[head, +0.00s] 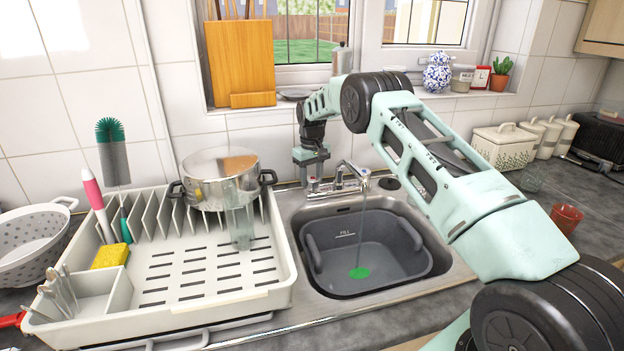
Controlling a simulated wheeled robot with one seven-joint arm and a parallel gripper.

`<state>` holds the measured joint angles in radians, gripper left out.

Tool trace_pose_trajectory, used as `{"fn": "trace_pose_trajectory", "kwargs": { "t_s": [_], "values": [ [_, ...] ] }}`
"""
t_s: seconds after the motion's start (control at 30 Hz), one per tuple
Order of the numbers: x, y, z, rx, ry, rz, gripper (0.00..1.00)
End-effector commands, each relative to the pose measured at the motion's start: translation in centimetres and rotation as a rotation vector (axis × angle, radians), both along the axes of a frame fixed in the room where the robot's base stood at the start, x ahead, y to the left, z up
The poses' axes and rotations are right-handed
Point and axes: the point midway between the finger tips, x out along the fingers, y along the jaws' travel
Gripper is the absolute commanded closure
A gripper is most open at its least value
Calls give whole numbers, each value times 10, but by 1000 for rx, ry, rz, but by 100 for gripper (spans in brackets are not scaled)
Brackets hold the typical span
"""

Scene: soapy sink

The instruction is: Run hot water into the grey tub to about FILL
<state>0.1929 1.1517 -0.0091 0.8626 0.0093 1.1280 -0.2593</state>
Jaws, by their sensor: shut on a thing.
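The grey tub (412,262) sits in the steel sink, with a FILL mark (346,233) on its inner back wall. A green patch (359,273) lies on its floor. The tap spout (363,174) points down over the tub, and a thin pale streak below it looks like running water. I see no clear water level in the tub. My gripper (312,172) reaches down behind the sink at the left end of the tap and is shut on the left tap handle (314,185). The fingers partly hide the handle.
A white dish rack (200,295) stands left of the sink, holding a steel pot (222,180), a clear glass (240,228) and a yellow sponge (110,256). A colander (32,245) is at far left. A red cup (566,218) stands on the right counter. The windowsill runs behind my arm.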

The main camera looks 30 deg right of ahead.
Motion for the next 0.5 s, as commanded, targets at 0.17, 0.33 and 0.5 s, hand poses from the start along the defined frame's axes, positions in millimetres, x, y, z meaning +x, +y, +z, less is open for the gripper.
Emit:
{"fn": "trace_pose_trajectory", "kwargs": {
  "t_s": [0.17,0.33,0.5],
  "values": [
    [1,0,1,-1,-4,87,80],
    [1,1,1,-1,-4,134,80],
    [1,1,1,-1,-4,153,80]
  ]
}}
